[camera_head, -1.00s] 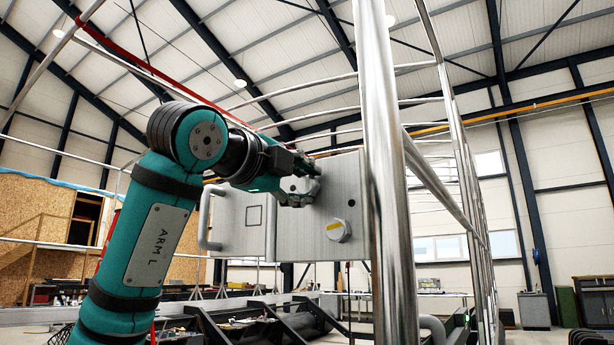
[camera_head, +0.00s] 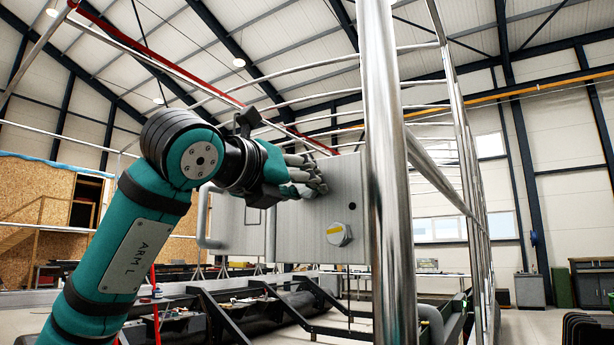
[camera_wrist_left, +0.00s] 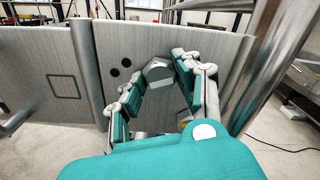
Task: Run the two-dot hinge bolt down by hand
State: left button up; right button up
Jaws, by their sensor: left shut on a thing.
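The two-dot hinge bolt (camera_wrist_left: 158,70) is a grey hex head on the brushed metal plate (camera_wrist_left: 215,45). Two dark dots sit on the plate to its left in the left wrist view. My left gripper (camera_wrist_left: 156,88) has its fingers on both sides of this head and is shut on it. In the head view my left gripper (camera_head: 312,182) reaches the plate from the left, and its fingers hide the bolt. My right gripper is not in view.
A thick shiny upright post (camera_head: 385,150) stands just right of the plate. A railing (camera_head: 455,130) runs back behind it. A second panel (camera_head: 235,225) with a bar handle (camera_head: 205,215) adjoins on the left. Dark frames and a long float lie below.

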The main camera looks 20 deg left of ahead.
pick_arm(q)
jog(key=shift+f, duration=0.1)
jog(key=shift+m, duration=0.3)
jog(key=m+p, duration=0.4)
jog(key=m, duration=0.6)
jog(key=shift+w, duration=0.1)
jog(key=shift+m, duration=0.9)
jog(key=o, duration=0.9)
jog(key=shift+o, duration=0.2)
